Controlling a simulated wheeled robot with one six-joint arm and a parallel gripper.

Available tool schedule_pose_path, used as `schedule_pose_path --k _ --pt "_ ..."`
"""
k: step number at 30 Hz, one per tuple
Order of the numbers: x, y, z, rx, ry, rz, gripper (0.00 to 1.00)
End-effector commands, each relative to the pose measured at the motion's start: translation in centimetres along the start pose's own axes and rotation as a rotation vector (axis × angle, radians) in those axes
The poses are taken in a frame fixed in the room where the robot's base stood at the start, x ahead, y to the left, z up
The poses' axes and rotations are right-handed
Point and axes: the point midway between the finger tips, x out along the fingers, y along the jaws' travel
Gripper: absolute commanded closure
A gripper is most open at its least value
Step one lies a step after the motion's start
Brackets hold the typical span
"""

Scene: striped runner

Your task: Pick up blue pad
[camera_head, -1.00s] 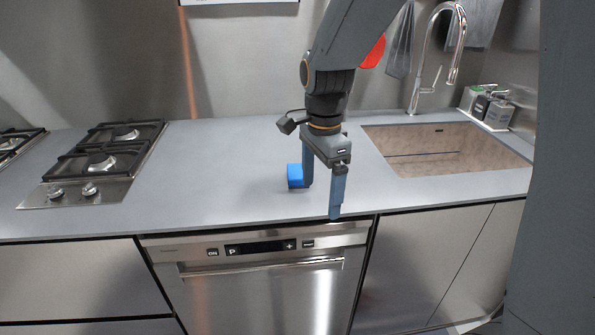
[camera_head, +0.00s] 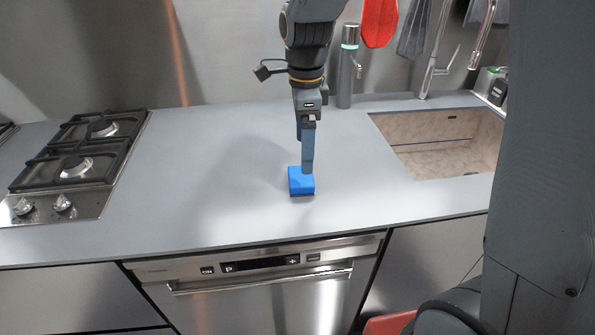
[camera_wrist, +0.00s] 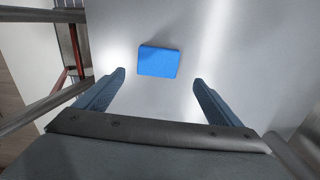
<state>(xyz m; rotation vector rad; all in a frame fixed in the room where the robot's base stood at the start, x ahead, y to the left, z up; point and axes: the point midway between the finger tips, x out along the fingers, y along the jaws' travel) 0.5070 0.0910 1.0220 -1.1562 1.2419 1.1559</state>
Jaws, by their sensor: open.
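The blue pad (camera_head: 300,184) lies on the grey countertop in the head view, a small bright blue block with a darker lower edge. My gripper (camera_head: 307,170) is above and just behind it in that view, fingers pointing down. The near finger overlaps the pad's back edge in the picture; I cannot tell whether they touch. In the wrist view the blue pad (camera_wrist: 159,61) lies beyond the fingertips, roughly centred between their lines. There my gripper (camera_wrist: 159,76) is open, with nothing between its fingers.
A gas hob (camera_head: 77,163) is at the left and a sink (camera_head: 440,168) at the right. A dark bottle (camera_head: 347,75) and a tap (camera_head: 437,60) stand at the back. The countertop (camera_head: 200,190) around the pad is clear. A dishwasher (camera_head: 250,290) is below the front edge.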

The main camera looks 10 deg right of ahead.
Motion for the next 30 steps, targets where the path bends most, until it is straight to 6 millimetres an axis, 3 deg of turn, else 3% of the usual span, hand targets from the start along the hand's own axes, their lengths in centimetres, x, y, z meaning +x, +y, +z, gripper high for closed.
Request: schedule_pose_path --k 18,29,30 --pt "6.7 0.7 1.1 -0.016 0.001 0.003 0.12" --pt "7.5 0.6 1.0 -0.013 0.0 0.001 0.12" --pt "7.5 0.6 1.0 -0.013 0.0 0.001 0.18"
